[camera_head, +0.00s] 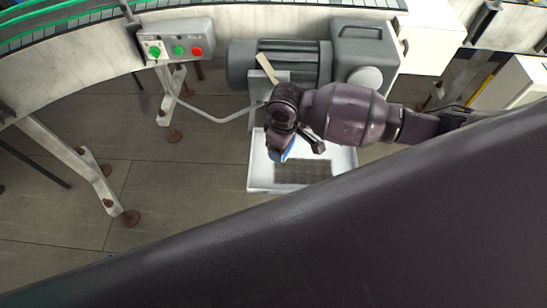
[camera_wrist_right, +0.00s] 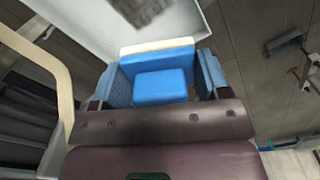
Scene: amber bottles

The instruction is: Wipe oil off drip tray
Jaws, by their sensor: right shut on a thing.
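The white drip tray (camera_head: 257,180) lies on the floor below the motor. A dark speckled oil patch (camera_head: 303,172) covers part of its right half, and it also shows at the top of the right wrist view (camera_wrist_right: 142,8). My right gripper (camera_head: 290,150) is over the tray, left of the patch. In the right wrist view, it is shut on a blue sponge (camera_wrist_right: 158,60) with a white strip along its far edge. In the head view the sponge is mostly hidden by the gripper; whether it touches the tray cannot be told. My left gripper is out of view.
A grey motor (camera_head: 290,62) and gearbox stand just behind the tray, under a conveyor (camera_head: 75,62). A control box (camera_head: 178,43) with green and red buttons is at upper left. Conveyor legs (camera_head: 85,165) stand at left. The tiled floor (camera_head: 190,195) left of the tray is clear.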

